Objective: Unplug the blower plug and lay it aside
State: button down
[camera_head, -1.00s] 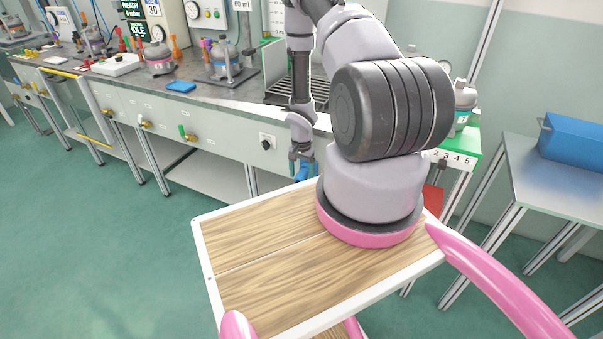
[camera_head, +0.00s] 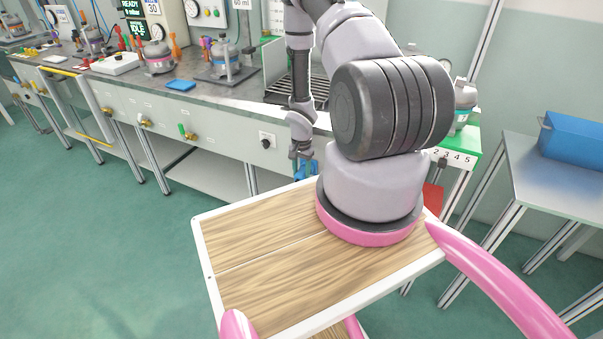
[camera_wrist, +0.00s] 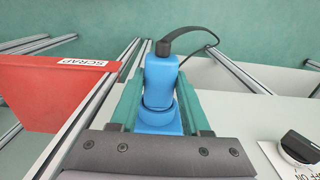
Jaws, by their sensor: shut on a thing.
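The blue blower plug (camera_wrist: 160,82) is between the two teal fingers of my gripper (camera_wrist: 160,105) in the wrist view, with a black cable (camera_wrist: 190,37) bending from its end to the right. My gripper is shut on it. In the head view my gripper (camera_head: 302,158) hangs at the front of the bench, with part of the blue plug (camera_head: 308,169) showing below it. The plug's mating end is hidden by my gripper, so I cannot tell whether it still sits in a socket.
A red SCRAP bin (camera_wrist: 55,90) is left in the wrist view; a rotary switch (camera_wrist: 300,148) is at lower right. The bench front (camera_head: 215,135) lies close behind my gripper. A side table (camera_head: 560,185) with a blue box (camera_head: 575,140) stands right.

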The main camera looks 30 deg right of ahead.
aim_at(295, 181)
jog(key=shift+s+a, duration=0.8)
jog(key=shift+a, duration=0.25)
jog(key=shift+s+a, duration=0.8)
jog(key=shift+a, duration=0.2)
